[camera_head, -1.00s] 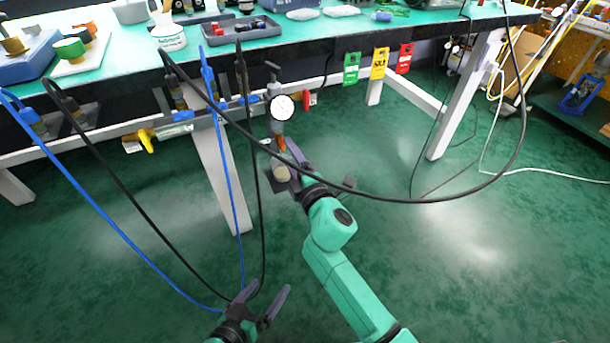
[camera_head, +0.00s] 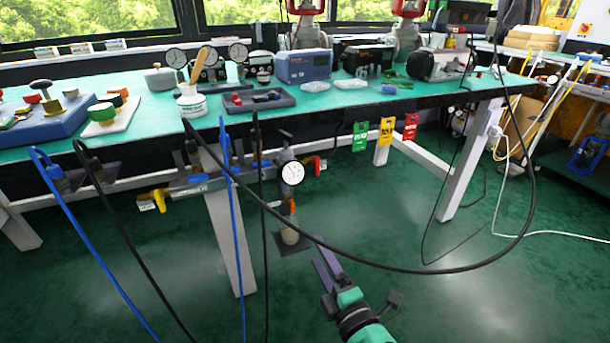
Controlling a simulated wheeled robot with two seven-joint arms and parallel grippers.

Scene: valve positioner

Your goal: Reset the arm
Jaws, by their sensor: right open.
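My right gripper (camera_head: 326,268) is in the lower middle of the head view, its dark fingers apart and empty. It is below and to the right of the pressure gauge assembly with a round white dial (camera_head: 292,173). An orange-red part (camera_head: 291,206) and a pale cylinder (camera_head: 290,236) sit below the dial. The fingertips look close to the pale cylinder, but I cannot tell the gap in depth. My left gripper is out of view.
A black hose (camera_head: 420,270) loops in front of the workbench (camera_head: 330,97) and passes close above my right gripper. Blue hoses (camera_head: 232,200) hang at the left. Green, yellow and red tags (camera_head: 387,131) hang from the bench edge. The green floor at the right is largely clear.

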